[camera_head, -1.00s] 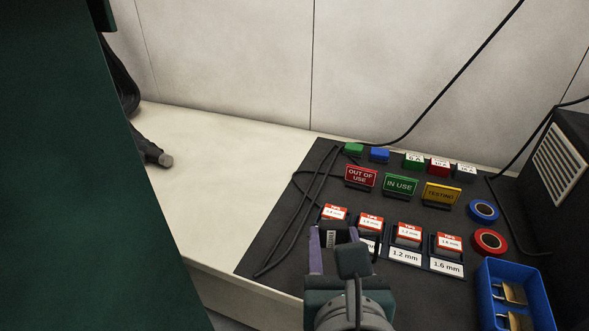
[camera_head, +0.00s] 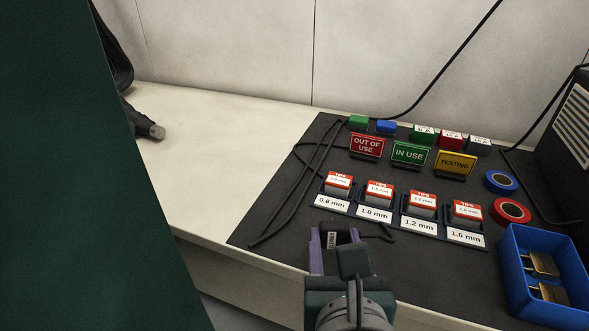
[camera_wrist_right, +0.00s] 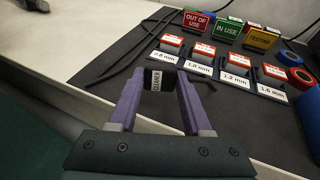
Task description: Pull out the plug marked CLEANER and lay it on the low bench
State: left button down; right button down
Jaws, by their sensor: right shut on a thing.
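My right gripper (camera_head: 336,236) is shut on a small black plug (camera_head: 333,240) with a white label. In the right wrist view the label on the plug (camera_wrist_right: 157,79) reads CLEANER, and the purple fingers (camera_wrist_right: 153,95) grip it from both sides. The plug is over the front part of the dark mat; I cannot tell its exact height above it. A black cable (camera_head: 378,237) shows beside the gripper. I cannot tell a separate low bench from the pale worktop (camera_head: 215,115).
On the dark mat (camera_head: 290,225) stand several tip boxes (camera_head: 380,188), small signs (camera_head: 410,154), tape rolls (camera_head: 510,211) and a blue tray (camera_head: 545,270) with padlocks. A loose black cable (camera_head: 300,190) lies at the mat's left. The worktop left of it is mostly clear.

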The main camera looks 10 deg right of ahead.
jog(key=shift+f, duration=0.1)
jog(key=shift+c, duration=1.3)
grip_release()
jog(key=shift+s, duration=0.2)
jog(key=p+v, duration=0.5)
jog(key=v, duration=0.4)
jog(key=shift+s+r, duration=0.2)
jog(key=shift+s, duration=0.05)
jog(key=shift+a, duration=0.1)
